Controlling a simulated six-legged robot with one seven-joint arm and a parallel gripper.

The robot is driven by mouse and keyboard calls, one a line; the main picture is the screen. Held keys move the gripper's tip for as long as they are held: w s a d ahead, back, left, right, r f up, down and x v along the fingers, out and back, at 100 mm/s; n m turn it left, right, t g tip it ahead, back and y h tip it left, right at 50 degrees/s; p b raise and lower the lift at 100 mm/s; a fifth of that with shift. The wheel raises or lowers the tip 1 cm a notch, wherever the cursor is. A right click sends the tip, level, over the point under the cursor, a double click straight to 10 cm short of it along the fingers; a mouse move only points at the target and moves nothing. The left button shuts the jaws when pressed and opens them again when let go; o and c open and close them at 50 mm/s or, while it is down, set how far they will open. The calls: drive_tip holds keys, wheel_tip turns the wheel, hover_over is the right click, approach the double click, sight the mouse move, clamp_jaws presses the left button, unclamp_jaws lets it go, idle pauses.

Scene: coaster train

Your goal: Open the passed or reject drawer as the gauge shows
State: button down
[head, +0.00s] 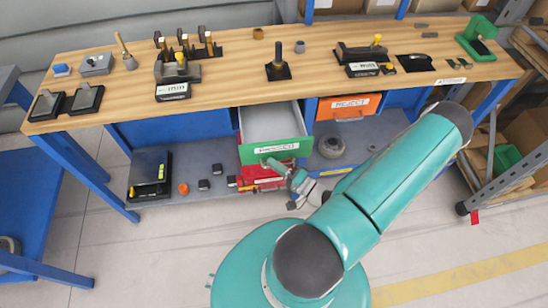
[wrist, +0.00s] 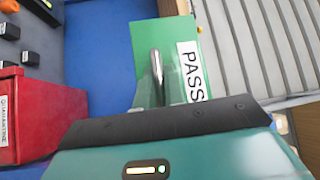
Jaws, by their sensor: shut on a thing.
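The green-fronted drawer (head: 276,147), labelled PASSED, stands pulled out under the bench, and its pale inside shows empty. Its green front (wrist: 150,42) and metal handle (wrist: 157,66) show in the wrist view. My gripper (head: 274,164) is at the handle and shut on it; its fingers (wrist: 160,94) show in the wrist view. The orange-fronted reject drawer (head: 348,106) is to the right and shut. A dark fixture with a yellow knob (head: 361,52) stands on the bench at the right; I cannot read a gauge result on it.
The wooden bench top (head: 225,75) carries several black fixtures and a green device (head: 477,38). A red bin (wrist: 40,115) labelled QUARANTINE is beside and below the open drawer. A black scale-like box (head: 150,172) sits on the lower shelf. The floor in front is clear.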

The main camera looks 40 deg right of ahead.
drive_tip(key=shift+s+a, duration=0.4)
drive_tip(key=shift+s, duration=0.2)
drive_tip(key=shift+s+a, duration=0.35)
drive_tip(key=shift+s, duration=0.2)
drive_tip(key=c, duration=1.8)
unclamp_jaws()
drive_tip(key=shift+o, duration=0.2)
drive_tip(key=shift+d, duration=0.1)
